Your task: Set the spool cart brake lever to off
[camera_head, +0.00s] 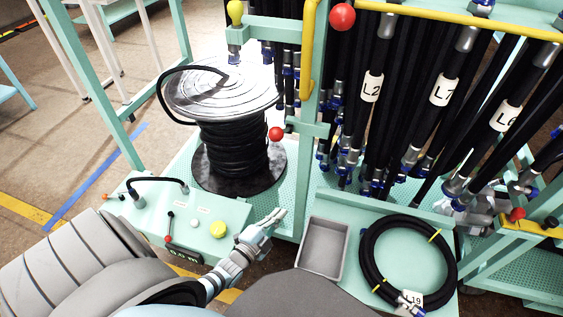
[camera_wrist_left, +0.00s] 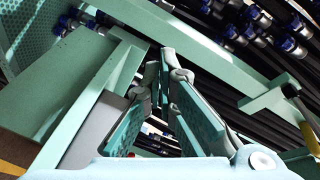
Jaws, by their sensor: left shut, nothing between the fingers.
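The black hose spool (camera_head: 233,150) stands upright on a mint-green base beside the hose rack. A red ball knob (camera_head: 276,134) sits at the spool's right side, on a short dark stem by the green post; I cannot tell for sure if this is the brake lever. No off mark is legible. My left gripper (camera_head: 279,215) is shut and empty, below the red knob and apart from it, near the right end of the control box. My right gripper is not in view.
The control box (camera_head: 215,212) carries a yellow button and a small red-based lever. A grey tray (camera_head: 323,247) and a coiled black hose (camera_head: 365,255) lie to the right. Green posts and hanging hoses (camera_head: 375,120) crowd the back. A larger red ball (camera_head: 342,17) is above.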

